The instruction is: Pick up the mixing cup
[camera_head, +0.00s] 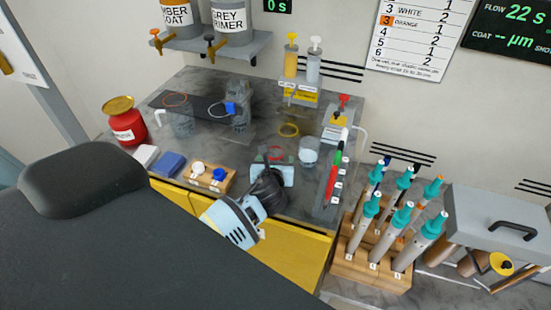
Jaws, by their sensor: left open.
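My left gripper (268,166) is dark, on a pale blue and white wrist, and reaches over the front edge of the grey bench (215,152). It is open; its fingers partly hide what lies behind them. A small clear cup with whitish contents (308,153) stands just right of the fingers, apart from them. A clear cup (183,125) stands further left at the back, below the dispenser taps. I cannot tell which of these is the mixing cup. A red ring (277,153) shows just beyond the fingertips. My right gripper is not in view.
A wooden block with white and blue caps (209,177) lies left of the gripper. A wooden rack of teal-topped rods (370,265) stands further right. A red pot (125,125) is at the left end.

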